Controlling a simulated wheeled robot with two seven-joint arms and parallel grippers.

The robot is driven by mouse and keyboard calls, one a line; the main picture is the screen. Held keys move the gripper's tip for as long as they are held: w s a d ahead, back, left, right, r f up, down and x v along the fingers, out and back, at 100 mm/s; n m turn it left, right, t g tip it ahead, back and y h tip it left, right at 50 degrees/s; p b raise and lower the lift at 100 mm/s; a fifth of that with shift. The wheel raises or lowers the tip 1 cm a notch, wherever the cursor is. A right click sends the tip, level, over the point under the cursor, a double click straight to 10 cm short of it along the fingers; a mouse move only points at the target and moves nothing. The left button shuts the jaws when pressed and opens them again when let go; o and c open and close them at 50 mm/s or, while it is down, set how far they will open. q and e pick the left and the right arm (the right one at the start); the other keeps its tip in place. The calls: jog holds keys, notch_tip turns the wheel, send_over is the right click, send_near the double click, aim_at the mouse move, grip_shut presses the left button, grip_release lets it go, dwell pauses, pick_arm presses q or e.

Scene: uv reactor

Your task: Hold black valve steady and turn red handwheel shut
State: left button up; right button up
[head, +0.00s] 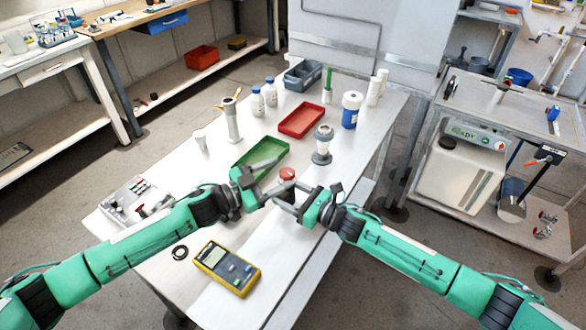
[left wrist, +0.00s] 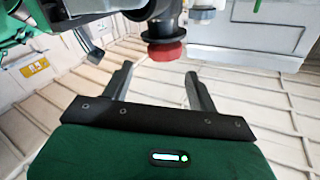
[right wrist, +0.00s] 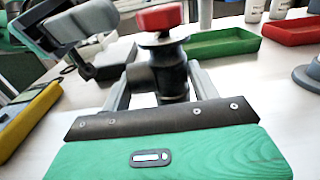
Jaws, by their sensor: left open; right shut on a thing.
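The black valve (right wrist: 158,78) stands between the fingers of my right gripper (right wrist: 155,88), which is shut on its body. The red handwheel (right wrist: 160,17) sits on top of the valve; it also shows in the head view (head: 287,174). My left gripper (head: 268,182) is open and empty, just left of the handwheel in the head view. In the left wrist view the handwheel (left wrist: 167,52) lies beyond the open fingertips, apart from them. In the head view the valve body is mostly hidden behind the grippers.
A green tray (head: 262,150) lies just behind the valve, with a red tray (head: 301,119) farther back. A yellow multimeter (head: 227,268) lies in front. A glass-topped stand (head: 322,145) and a blue-banded bottle (head: 351,110) stand to the right. The metal tabletop near the front is mostly clear.

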aim_at(293, 169)
pick_arm(q)
jog(key=n, duration=0.1)
jog(key=a+f+n, duration=0.1)
jog(key=n+y, duration=0.1)
jog(key=shift+s+a+f+n+t, duration=0.15)
jog(key=shift+a+f+n+t, duration=0.1)
jog(key=shift+n+t, duration=0.05)
jog(key=shift+d, duration=0.15)
jog(key=shift+x, duration=3.6)
jog(key=c, duration=1)
